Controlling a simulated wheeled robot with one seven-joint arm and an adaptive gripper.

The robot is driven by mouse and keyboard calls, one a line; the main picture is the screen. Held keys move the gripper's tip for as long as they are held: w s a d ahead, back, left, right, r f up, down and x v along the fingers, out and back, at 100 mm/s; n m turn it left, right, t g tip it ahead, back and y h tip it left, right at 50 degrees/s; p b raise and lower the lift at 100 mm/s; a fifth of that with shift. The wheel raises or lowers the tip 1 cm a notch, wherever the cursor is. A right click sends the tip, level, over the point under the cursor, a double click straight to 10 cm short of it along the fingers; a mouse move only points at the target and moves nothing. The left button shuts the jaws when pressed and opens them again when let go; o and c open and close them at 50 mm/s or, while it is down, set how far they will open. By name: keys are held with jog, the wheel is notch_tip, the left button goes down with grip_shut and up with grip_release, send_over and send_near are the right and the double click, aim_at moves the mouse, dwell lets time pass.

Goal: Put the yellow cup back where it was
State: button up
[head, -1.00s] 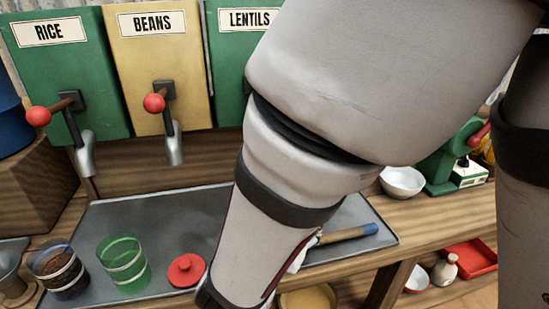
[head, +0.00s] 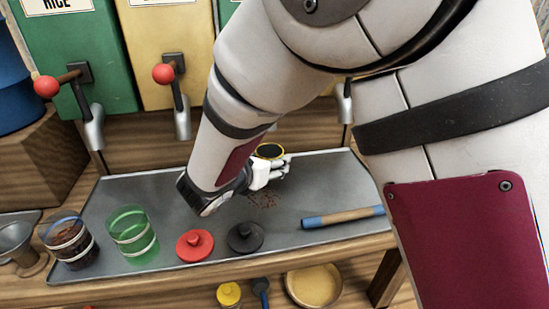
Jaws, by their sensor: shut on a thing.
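The yellow cup (head: 258,152) shows only as a yellow rim around a dark inside, behind my gripper; its body is hidden by the fingers. My gripper (head: 277,167) is shut on the yellow cup over the back middle of the grey metal tray (head: 330,175). The cup looks roughly upright. I cannot tell whether its bottom touches the tray. Small reddish-brown bits (head: 263,199) lie scattered on the tray just in front of the gripper.
On the tray are a clear cup with dark contents (head: 70,243), a green cup (head: 134,238), a red lid (head: 194,245), a black lid (head: 245,238) and a blue-ended stick (head: 343,217). Dispensers with red-knobbed levers (head: 180,95) stand behind. The tray's right back is clear.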

jog(key=shift+s+f+b, duration=0.1)
jog(key=shift+f+b, duration=0.25)
jog(key=shift+f, duration=1.35)
jog(key=shift+f, duration=0.2)
jog(key=o, duration=1.3)
jog(key=shift+r, duration=0.1)
